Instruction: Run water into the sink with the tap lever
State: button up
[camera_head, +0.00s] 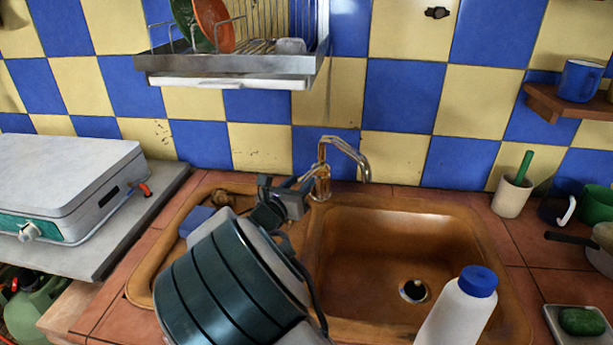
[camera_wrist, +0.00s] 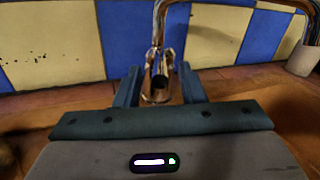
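The metal tap (camera_head: 322,184) stands at the back rim of the sink, against the tiled wall. Its curved spout (camera_head: 350,152) reaches right, over the right basin of the brown sink (camera_head: 385,240). No water stream shows below the spout. My gripper (camera_head: 302,186) is just left of the tap's base. In the wrist view my gripper (camera_wrist: 159,88) is open, with one finger on each side of the tap's lower body (camera_wrist: 158,70). I cannot tell whether either finger touches it. The lever is not clearly distinguishable from the tap body.
A white bottle with a blue cap (camera_head: 478,282) stands at the front of the right basin. A dish rack (camera_head: 235,64) hangs above, left of the tap. A cup with a green handle (camera_head: 512,192) stands right of the sink. A white stove (camera_head: 65,185) is at the left.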

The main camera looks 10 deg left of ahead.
aim_at(309, 173)
jog(key=shift+x, duration=2.1)
grip_shut()
